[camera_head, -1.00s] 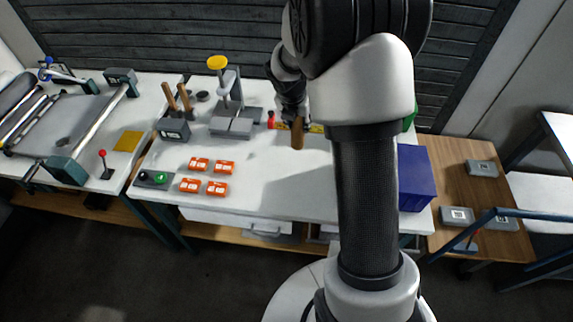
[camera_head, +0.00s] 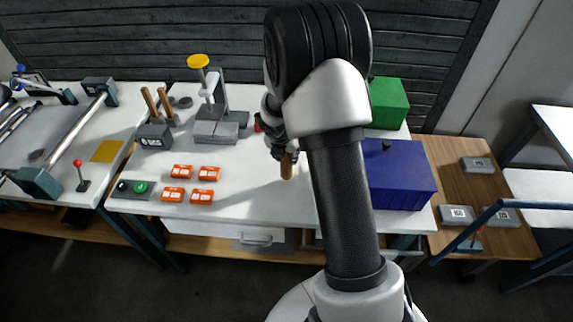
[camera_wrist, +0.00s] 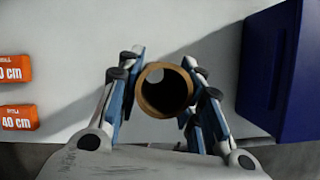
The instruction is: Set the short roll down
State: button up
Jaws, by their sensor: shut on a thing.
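The short roll is a brown tube (camera_head: 287,167), held upright below my gripper (camera_head: 283,152) in the head view. In the wrist view I look down into its open end (camera_wrist: 147,95), a tan ring with a hollow middle. My gripper (camera_wrist: 165,95) is shut on the roll, with a finger pad on each side of it. The roll is over the white table (camera_head: 240,200), near the middle. I cannot tell whether its lower end touches the table top.
A blue box (camera_head: 400,185) stands to the right of the roll; it also shows in the wrist view (camera_wrist: 272,75). Several orange length tags (camera_head: 202,196) lie to the left. A green box (camera_head: 388,102) stands at the back right. White table top around the roll is clear.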

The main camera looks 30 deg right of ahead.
aim_at(286, 161)
jog(key=shift+f+b, duration=1)
jog(key=shift+f, duration=0.85)
jog(key=shift+f, duration=0.15)
jog(key=o, duration=1)
jog(key=shift+c, duration=0.2)
